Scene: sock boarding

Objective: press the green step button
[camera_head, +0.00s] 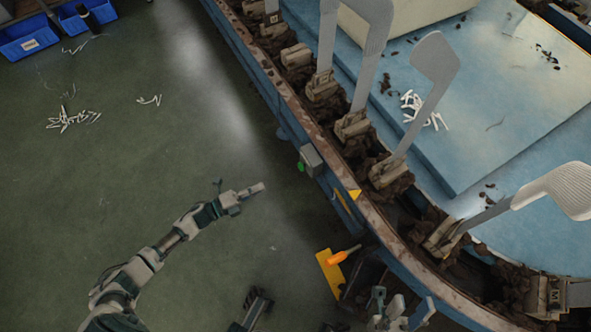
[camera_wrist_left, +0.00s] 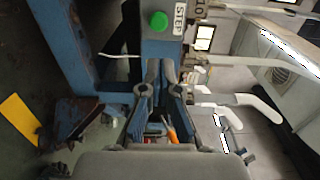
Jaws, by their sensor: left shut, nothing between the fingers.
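The green step button (camera_head: 300,167) is on a small grey box (camera_head: 312,160) on the outer side of the curved blue machine. In the left wrist view the round green button (camera_wrist_left: 159,21) sits beside a white STEP label (camera_wrist_left: 179,19), beyond the fingertips. My left gripper (camera_head: 260,188) is shut and empty, to the left of and below the button in the head view, apart from it. Its fingers (camera_wrist_left: 161,66) lie close together in the wrist view. My right gripper (camera_head: 403,312) is at the bottom edge, partly cut off; its fingers are unclear.
The blue machine's curved rim (camera_head: 345,170) carries several upright grey foot-shaped boards (camera_head: 435,60). A yellow plate (camera_head: 328,272) and an orange-handled tool (camera_head: 343,256) are near the machine's lower side. Blue bins (camera_head: 30,38) stand top left. Green floor left of the machine is mostly clear.

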